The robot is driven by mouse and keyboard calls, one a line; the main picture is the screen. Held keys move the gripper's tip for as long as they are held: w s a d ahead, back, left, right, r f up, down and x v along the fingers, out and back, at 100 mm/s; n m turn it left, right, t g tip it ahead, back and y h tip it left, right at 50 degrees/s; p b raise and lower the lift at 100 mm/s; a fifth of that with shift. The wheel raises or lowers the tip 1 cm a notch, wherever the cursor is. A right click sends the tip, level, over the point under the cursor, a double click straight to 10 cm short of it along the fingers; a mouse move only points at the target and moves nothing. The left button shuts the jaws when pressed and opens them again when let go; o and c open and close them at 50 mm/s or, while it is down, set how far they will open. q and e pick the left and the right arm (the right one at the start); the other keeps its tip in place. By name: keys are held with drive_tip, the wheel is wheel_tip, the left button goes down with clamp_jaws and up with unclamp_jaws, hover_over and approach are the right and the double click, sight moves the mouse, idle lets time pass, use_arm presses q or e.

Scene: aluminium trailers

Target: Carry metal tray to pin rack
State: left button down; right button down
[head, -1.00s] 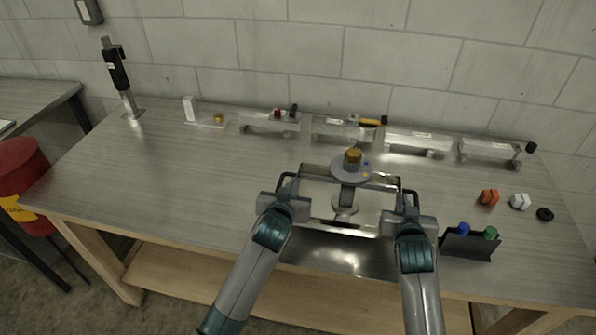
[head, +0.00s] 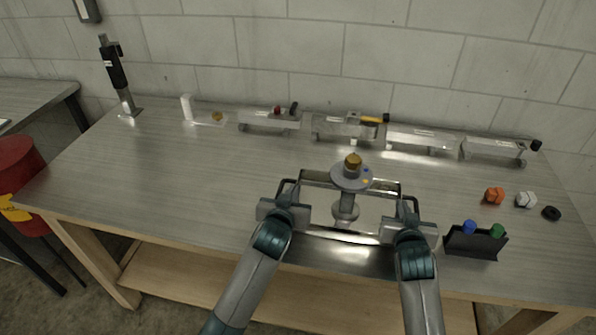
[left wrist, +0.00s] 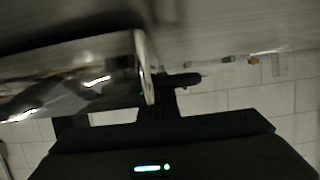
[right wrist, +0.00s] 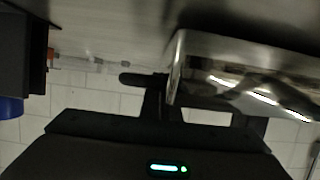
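The shiny metal tray (head: 350,254) is between my two arms at the table's front edge, with a dark handle at each side. A grey disc on a stem (head: 347,184), with a brass nut on top, stands in it. My left gripper (head: 285,196) is shut on the left handle and my right gripper (head: 408,208) on the right handle. The tray's wall also shows in the left wrist view (left wrist: 90,75) and right wrist view (right wrist: 240,75). A black rack (head: 473,244) with a blue pin and a green pin stands just right of my right gripper.
An orange nut (head: 494,196), a white nut (head: 526,199) and a black ring (head: 551,213) lie right on the table (head: 150,180). Several metal fixtures (head: 345,128) line the back near the wall. A black tool on a stand (head: 116,78) is back left. The table's left middle is clear.

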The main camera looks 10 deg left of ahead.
use_arm(q)
drive_tip(key=shift+f+b, duration=0.2)
drive_tip(key=shift+b, duration=0.1)
use_arm(e)
drive_tip(key=shift+f, duration=0.3)
use_arm(q)
drive_tip(key=c, duration=2)
unclamp_jaws()
use_arm(e)
drive_tip(key=c, duration=2)
unclamp_jaws()
use_arm(q)
drive_tip(key=shift+s, duration=0.1)
use_arm(e)
drive_tip(key=shift+s, duration=0.15)
use_arm(q)
drive_tip(key=shift+s, duration=0.3)
drive_tip(key=v, duration=1.1)
drive_tip(key=shift+s+r, duration=0.15)
drive_tip(key=shift+s, duration=0.05)
use_arm(e)
drive_tip(key=v, duration=1.2)
